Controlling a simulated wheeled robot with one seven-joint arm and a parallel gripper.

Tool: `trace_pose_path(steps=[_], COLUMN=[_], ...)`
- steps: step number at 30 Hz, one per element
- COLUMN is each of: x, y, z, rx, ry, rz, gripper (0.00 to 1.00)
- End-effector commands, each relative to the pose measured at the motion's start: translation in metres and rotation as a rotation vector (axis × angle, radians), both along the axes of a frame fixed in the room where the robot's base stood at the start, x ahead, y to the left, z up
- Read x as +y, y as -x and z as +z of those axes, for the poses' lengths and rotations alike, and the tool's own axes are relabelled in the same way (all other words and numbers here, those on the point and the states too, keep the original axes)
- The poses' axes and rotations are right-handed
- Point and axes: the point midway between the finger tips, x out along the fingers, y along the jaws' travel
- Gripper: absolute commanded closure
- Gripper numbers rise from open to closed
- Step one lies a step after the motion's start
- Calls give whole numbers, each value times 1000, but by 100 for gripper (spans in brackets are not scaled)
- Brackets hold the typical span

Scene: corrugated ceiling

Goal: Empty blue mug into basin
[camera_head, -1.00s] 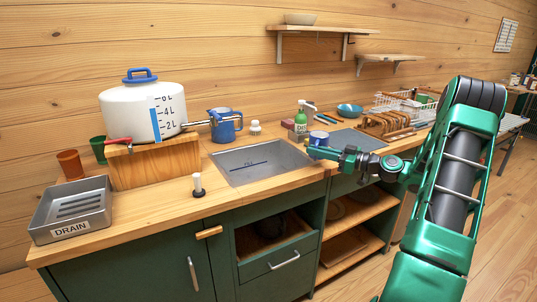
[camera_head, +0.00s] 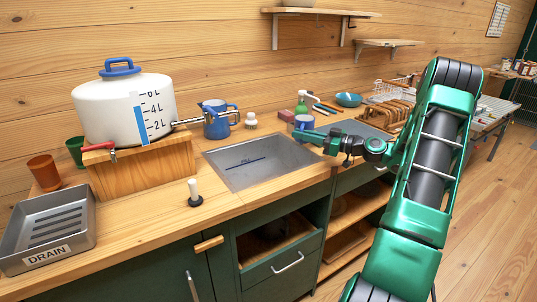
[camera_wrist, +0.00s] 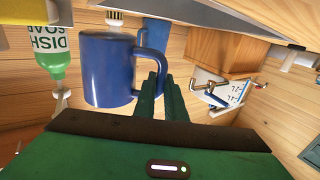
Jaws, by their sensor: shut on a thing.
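The blue mug (camera_head: 304,121) is in my gripper, near the right back corner of the basin. In the wrist view the mug (camera_wrist: 105,72) hangs at the fingertips, with its handle at my gripper (camera_wrist: 162,85). In the head view my gripper (camera_head: 308,134) reaches in from the right, shut at the mug. The mug looks about upright; I cannot make out its contents. The grey metal basin (camera_head: 245,180) is sunk in the wooden counter, with a fill mark on its back wall. I see no clear water in it.
A white tank (camera_head: 110,112) on a wooden block has a spout towards a blue jug (camera_head: 217,120). A plug (camera_head: 194,195) stands on the front counter. A drain tray (camera_head: 45,255) is at left. A green soap bottle (camera_head: 301,104) stands behind the mug.

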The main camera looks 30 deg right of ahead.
Motion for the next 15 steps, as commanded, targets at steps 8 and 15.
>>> trace_pose_path(steps=[8, 15], x=[1, 8], y=[0, -3], z=[0, -6], rx=[0, 18], ry=[9, 81], rz=[0, 3], gripper=[100, 100])
